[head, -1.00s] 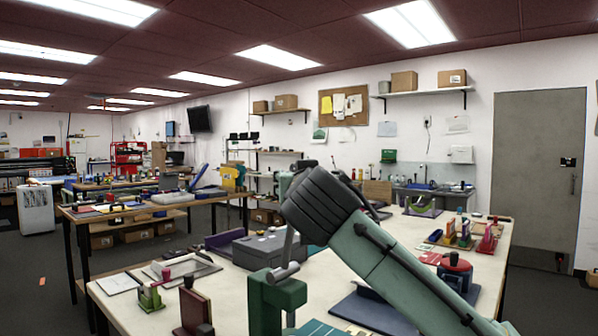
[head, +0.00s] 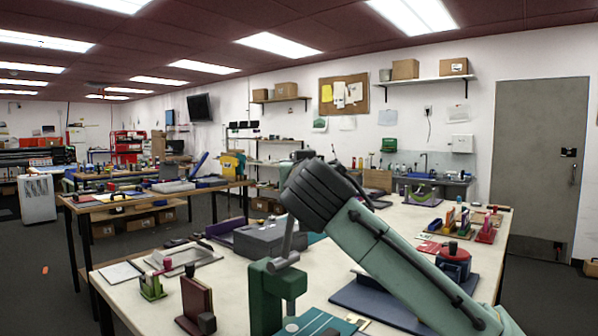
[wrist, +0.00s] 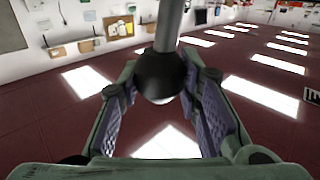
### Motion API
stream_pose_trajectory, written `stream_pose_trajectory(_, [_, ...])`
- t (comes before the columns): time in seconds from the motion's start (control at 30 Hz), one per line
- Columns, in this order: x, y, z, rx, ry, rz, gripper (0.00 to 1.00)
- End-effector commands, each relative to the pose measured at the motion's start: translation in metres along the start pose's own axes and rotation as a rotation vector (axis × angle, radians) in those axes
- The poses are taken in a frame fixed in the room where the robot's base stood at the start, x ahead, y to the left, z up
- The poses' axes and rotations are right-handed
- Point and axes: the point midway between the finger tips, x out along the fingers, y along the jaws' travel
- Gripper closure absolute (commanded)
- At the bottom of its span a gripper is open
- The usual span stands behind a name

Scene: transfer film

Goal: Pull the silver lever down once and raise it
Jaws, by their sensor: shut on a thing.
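The green press (head: 277,293) stands near the front edge of the pale bench in the head view. Its silver lever (head: 288,240) rises from a pivot at the top of the press, nearly upright with a slight lean to the right. The lever's upper end is hidden behind my arm. In the wrist view the silver rod (wrist: 168,28) ends in a round black knob (wrist: 162,72). My gripper (wrist: 165,98) has its two padded fingers on either side of this knob and is shut on it. In the head view my gripper is hidden behind my arm.
A grey box (head: 270,240) stands just behind the press. A maroon block device (head: 197,300) and a small green clamp (head: 152,287) stand to its left. A red-topped device (head: 455,258) is to the right, beyond my arm. Bare bench shows at the left front.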

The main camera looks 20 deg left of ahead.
Motion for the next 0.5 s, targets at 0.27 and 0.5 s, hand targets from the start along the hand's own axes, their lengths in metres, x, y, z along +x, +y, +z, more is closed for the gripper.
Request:
stream_pose_trajectory(0.27, [0.0001,0.0004,-0.0001,0.000,0.000,0.001,1.00])
stream_pose_trajectory(0.5, [0.0001,0.0006,0.0000,0.000,0.000,0.001,1.00])
